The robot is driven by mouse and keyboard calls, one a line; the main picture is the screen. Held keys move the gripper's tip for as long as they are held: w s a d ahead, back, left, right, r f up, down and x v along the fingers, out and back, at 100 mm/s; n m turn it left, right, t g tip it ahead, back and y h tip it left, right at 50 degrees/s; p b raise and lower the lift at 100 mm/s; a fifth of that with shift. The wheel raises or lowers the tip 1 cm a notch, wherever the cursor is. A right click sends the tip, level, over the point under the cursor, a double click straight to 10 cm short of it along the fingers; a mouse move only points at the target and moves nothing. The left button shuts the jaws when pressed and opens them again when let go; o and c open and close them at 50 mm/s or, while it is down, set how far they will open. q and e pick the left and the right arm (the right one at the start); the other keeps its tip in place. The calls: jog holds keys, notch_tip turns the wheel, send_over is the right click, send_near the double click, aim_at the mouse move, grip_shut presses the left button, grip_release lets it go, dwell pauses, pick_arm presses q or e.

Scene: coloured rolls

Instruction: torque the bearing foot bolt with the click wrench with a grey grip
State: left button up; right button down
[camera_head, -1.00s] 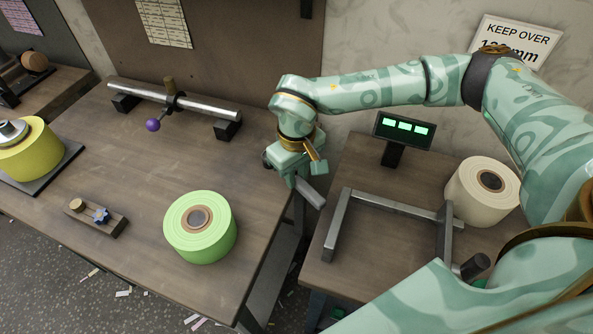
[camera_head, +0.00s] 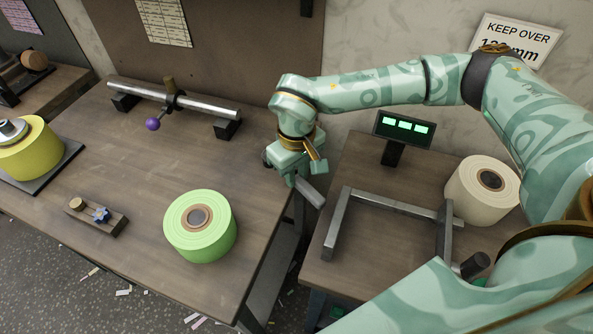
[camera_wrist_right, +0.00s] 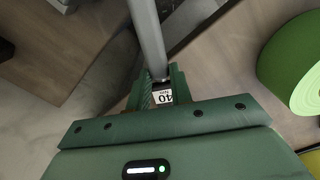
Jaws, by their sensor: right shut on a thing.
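My right gripper (camera_head: 300,176) is above the gap between the two tables, shut on the click wrench (camera_head: 311,192). The wrench's grey bar sticks out below the jaws. In the right wrist view the bar (camera_wrist_right: 149,40) runs up from between the jaws (camera_wrist_right: 160,88), with a white label reading 40 by them. The wrench's far end is not clear. A steel shaft (camera_head: 200,105) rests on two black bearing feet (camera_head: 228,129) at the back of the left table, apart from the wrench. I cannot make out the foot bolt. My left gripper is not in view.
A light green roll (camera_head: 200,228) stands at the left table's front, a yellow roll (camera_head: 30,152) at far left. The right table holds a metal frame (camera_head: 390,203), a display (camera_head: 403,126) and a cream roll (camera_head: 466,190).

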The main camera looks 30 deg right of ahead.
jog(key=c, duration=1.2)
grip_release()
jog(key=shift+o, duration=0.2)
notch_tip(320, 180, up, 16)
jog(key=p, duration=0.3)
jog(key=shift+r+p, duration=0.15)
jog(key=shift+p, duration=0.15)
